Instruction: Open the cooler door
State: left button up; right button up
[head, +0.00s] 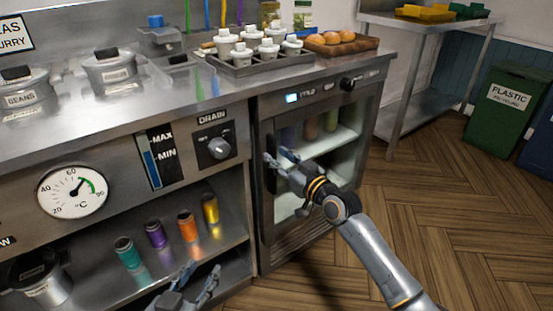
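The cooler (352,118) is the steel unit at the right end of the counter, with a glass-fronted door (267,235). The door looks shut, and shelves with several bottles show dimly through the glass. A dark upright handle (272,178) runs along the door's left side. My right gripper (279,158) is at this handle, its fingers apart and pointing left. I cannot tell whether the fingers touch the handle. My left gripper (200,273) is open and empty at the bottom of the view, in front of the low open shelf, away from the cooler.
Several coloured cans (187,227) stand on the open shelf (225,238) left of the cooler. A rack of white shakers (258,62) and a bread board (345,47) sit on the counter. The wooden floor (450,220) right of the cooler is clear; a green bin (502,112) stands beyond.

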pick_arm(q)
jog(key=shift+w+d+r+t+h, duration=0.15)
jog(key=shift+r+t, duration=0.1)
jog(key=shift+r, duration=0.2)
jog(key=shift+w+d+r+t+h, duration=0.15)
jog(key=shift+r+t, duration=0.1)
jog(key=shift+r, duration=0.15)
pick_arm(e)
jog(key=shift+w+a, duration=0.4)
jog(key=shift+w, duration=0.1)
pick_arm(q)
jog(key=shift+a, duration=0.1)
pick_arm(e)
grip_shut()
